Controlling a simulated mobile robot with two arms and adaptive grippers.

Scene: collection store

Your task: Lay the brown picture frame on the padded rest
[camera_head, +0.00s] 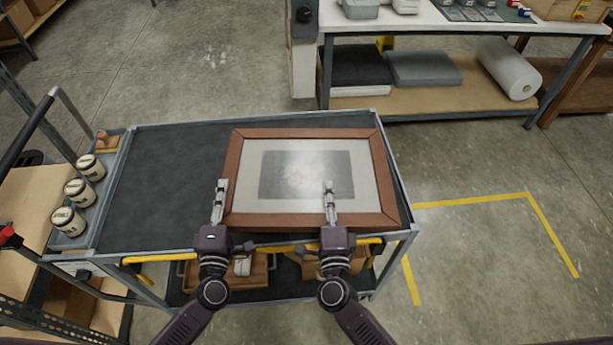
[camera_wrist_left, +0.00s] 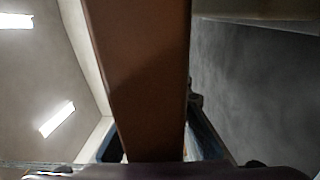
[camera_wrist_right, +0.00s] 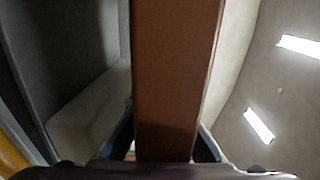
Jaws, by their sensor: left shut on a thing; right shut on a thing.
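The brown picture frame (camera_head: 300,221) is over the right part of the cart, glass side up, around a pale mount with a grey picture. My left gripper (camera_head: 221,190) is shut on its near rail at the left corner. My right gripper (camera_head: 329,192) is shut on the same rail, right of the middle. The rail stands between the fingers in the left wrist view (camera_wrist_left: 143,80) and right wrist view (camera_wrist_right: 175,80). A pale block (camera_wrist_right: 92,105) shows below the frame in the right wrist view; it may be the padded rest, mostly hidden.
The cart's dark top (camera_head: 165,180) is bare left of the frame. Several lidded jars (camera_head: 75,190) stand in a side tray at its left end. A workbench (camera_head: 440,18) with a shelf below stands behind. Open floor lies to the right, with yellow tape (camera_head: 470,200).

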